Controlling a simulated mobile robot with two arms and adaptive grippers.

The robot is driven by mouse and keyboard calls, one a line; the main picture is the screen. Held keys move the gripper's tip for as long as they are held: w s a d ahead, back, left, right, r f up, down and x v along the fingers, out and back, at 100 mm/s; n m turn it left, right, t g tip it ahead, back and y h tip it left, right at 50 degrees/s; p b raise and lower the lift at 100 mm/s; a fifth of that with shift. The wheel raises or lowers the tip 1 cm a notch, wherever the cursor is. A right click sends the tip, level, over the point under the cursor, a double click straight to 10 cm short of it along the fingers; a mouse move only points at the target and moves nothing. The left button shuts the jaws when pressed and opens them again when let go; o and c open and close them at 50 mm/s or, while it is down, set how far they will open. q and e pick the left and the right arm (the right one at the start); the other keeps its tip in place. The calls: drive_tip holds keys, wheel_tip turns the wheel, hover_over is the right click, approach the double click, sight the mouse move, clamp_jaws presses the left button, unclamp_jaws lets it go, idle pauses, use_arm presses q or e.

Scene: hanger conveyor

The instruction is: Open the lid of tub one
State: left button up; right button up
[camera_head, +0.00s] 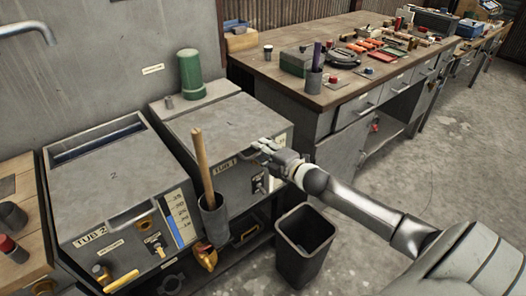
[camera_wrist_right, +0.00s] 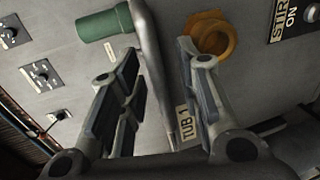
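Tub one (camera_head: 238,181) is a grey metal box with a "TUB 1" label on its front. Its flat grey lid (camera_head: 215,125) lies shut on top. My right gripper (camera_head: 264,152) is at the lid's front edge, above the label. In the right wrist view, the right gripper (camera_wrist_right: 160,58) is open, with its fingers on either side of a grey bar handle (camera_wrist_right: 150,70). I see no finger clearly touching the bar. The "TUB 1" label shows beside the right finger. My left gripper is not in view.
Tub two (camera_head: 85,195) stands to the left. A grey holder (camera_head: 214,217) with a wooden stick (camera_head: 202,160) is in front, between the tubs. A green cylinder (camera_head: 190,73) stands behind tub one. A dark bin (camera_head: 305,245) is on the floor; a cluttered workbench (camera_head: 300,88) is behind right.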

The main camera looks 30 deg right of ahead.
clamp_jaws()
drive_tip(key=shift+r, duration=0.1)
